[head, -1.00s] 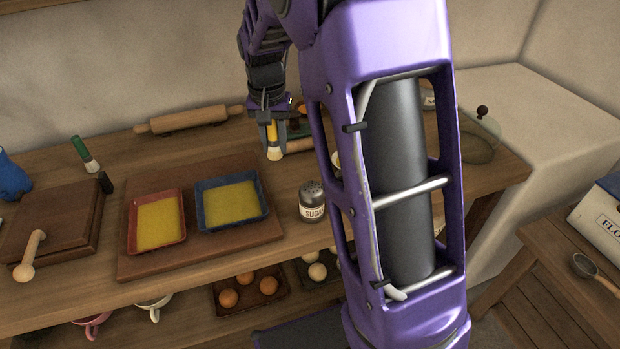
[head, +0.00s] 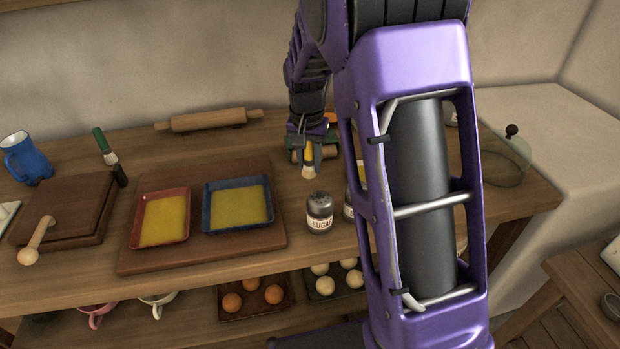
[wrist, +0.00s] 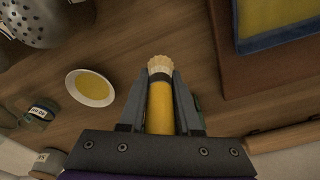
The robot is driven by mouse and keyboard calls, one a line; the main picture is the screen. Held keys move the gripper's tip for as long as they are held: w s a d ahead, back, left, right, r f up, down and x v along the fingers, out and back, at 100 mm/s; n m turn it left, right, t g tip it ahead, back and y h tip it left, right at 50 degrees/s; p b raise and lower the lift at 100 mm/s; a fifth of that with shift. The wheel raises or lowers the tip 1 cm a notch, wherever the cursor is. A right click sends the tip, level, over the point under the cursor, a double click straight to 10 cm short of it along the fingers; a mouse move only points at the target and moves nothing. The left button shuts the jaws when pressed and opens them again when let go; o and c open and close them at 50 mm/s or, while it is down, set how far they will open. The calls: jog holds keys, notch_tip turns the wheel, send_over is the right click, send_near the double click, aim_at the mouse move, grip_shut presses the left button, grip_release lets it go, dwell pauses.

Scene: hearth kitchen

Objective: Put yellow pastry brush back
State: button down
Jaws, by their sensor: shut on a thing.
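The yellow pastry brush (wrist: 159,100) has a yellow handle, a dark band and pale bristles. My gripper (wrist: 160,90) is shut on its handle, with the bristles poking out past the fingertips in the wrist view. In the head view the brush (head: 309,160) hangs bristles down from my gripper (head: 308,152), over the wooden counter to the right of the blue tray (head: 207,222). The red tray (head: 134,230) and blue tray hold yellow contents and sit on a wooden board (head: 135,262). A green-handled brush (head: 105,145) stands at the left, its lower end beside a small dark holder (head: 119,176).
A sugar shaker (head: 319,212) stands just in front of my gripper. A rolling pin (head: 208,121) lies at the back. A small bowl with yellow contents (wrist: 93,87) and jars show in the wrist view. A blue jug (head: 30,158) stands far left.

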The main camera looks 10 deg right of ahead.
aim_at(308, 147)
notch_tip(308, 147, down, 4)
jog(key=shift+f+b, duration=0.15)
jog(key=shift+b, duration=0.15)
jog(key=shift+f, duration=0.2)
jog(key=c, duration=0.6)
grip_release()
jog(key=shift+r, duration=0.15)
jog(key=r, duration=0.4)
jog(key=s+r+p, duration=0.1)
jog(key=r, duration=0.3)
jog(key=r+p, duration=0.1)
jog(key=r, duration=0.3)
jog(key=shift+s+a, duration=0.15)
jog(key=shift+a, duration=0.15)
jog(key=shift+r, duration=0.1)
